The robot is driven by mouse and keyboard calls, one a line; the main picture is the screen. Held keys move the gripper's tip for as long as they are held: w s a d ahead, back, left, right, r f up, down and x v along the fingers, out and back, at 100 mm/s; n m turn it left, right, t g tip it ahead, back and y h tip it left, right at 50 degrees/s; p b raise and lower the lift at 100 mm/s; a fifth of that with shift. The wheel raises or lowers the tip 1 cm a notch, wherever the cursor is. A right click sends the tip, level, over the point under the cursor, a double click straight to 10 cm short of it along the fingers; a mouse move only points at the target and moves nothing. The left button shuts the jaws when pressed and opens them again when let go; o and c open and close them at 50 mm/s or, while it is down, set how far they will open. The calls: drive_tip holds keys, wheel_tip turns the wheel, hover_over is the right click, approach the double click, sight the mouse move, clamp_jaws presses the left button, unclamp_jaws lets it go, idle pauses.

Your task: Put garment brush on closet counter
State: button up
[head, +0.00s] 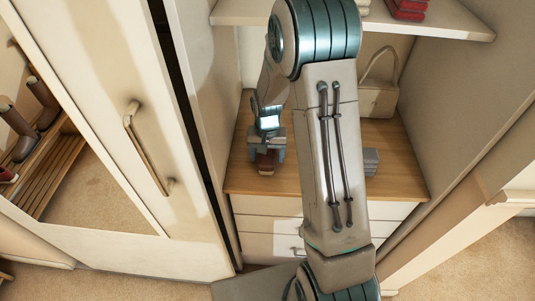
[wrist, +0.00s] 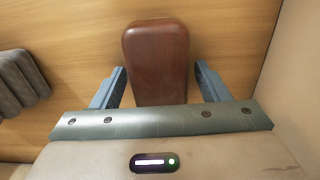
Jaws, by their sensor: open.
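The garment brush (wrist: 157,60), a reddish-brown wooden block with rounded corners, shows in the wrist view between the two fingers of my gripper (wrist: 160,88). A gap shows on each side of it, so my gripper is open around it. In the head view the brush (head: 265,163) is a small dark red shape at the tips of my gripper (head: 267,155). It is at the wooden closet counter (head: 240,178), toward the left side. I cannot tell whether it touches the counter all over. My arm hides the middle of the counter.
A grey ribbed object (wrist: 22,80) lies on the counter; in the head view a grey stack (head: 371,161) shows right of my arm. A beige handbag (head: 378,98) stands at the back. A shelf (head: 440,25) hangs above. Closet walls bound both sides, with a mirrored door (head: 165,120) left.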

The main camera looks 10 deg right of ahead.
wheel_tip(320, 180, up, 12)
drive_tip(key=s+r+n+t, duration=0.1)
drive_tip(key=s+r, duration=0.3)
drive_tip(key=s, duration=0.6)
drive_tip(key=s+r+n+t, duration=0.2)
drive_tip(key=s+r, duration=0.3)
drive_tip(key=s, duration=0.6)
drive_tip(key=shift+r+n, duration=0.25)
drive_tip(key=shift+n, duration=0.05)
